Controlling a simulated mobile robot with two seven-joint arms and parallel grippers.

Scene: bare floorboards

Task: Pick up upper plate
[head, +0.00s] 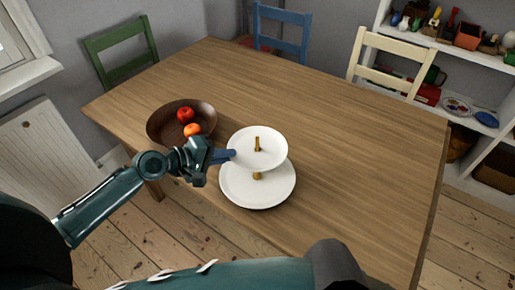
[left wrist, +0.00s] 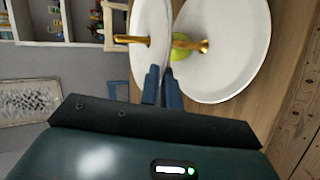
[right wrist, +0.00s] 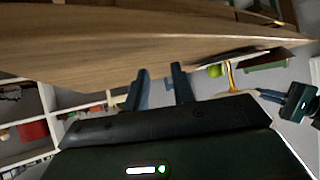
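A two-tier stand has a round white upper plate (head: 272,142) on a gold post (head: 257,176) above a larger white lower plate (head: 270,195). The upper plate (left wrist: 148,22) and lower plate (left wrist: 235,70) also show in the left wrist view, with a green apple (left wrist: 181,52) on the lower plate. My left gripper (head: 230,155) is at the upper plate's left rim, its fingers (left wrist: 161,75) close together with the rim between them. My right gripper (right wrist: 161,75) is open and empty, low beside the table edge; the head view does not show its fingers.
The stand is on a wooden table (head: 340,150) near its front edge. A brown bowl (head: 160,130) with a red apple (head: 185,114) and an orange fruit (head: 192,130) is left of it, close to my left arm. Chairs line the far side; the table's right part is clear.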

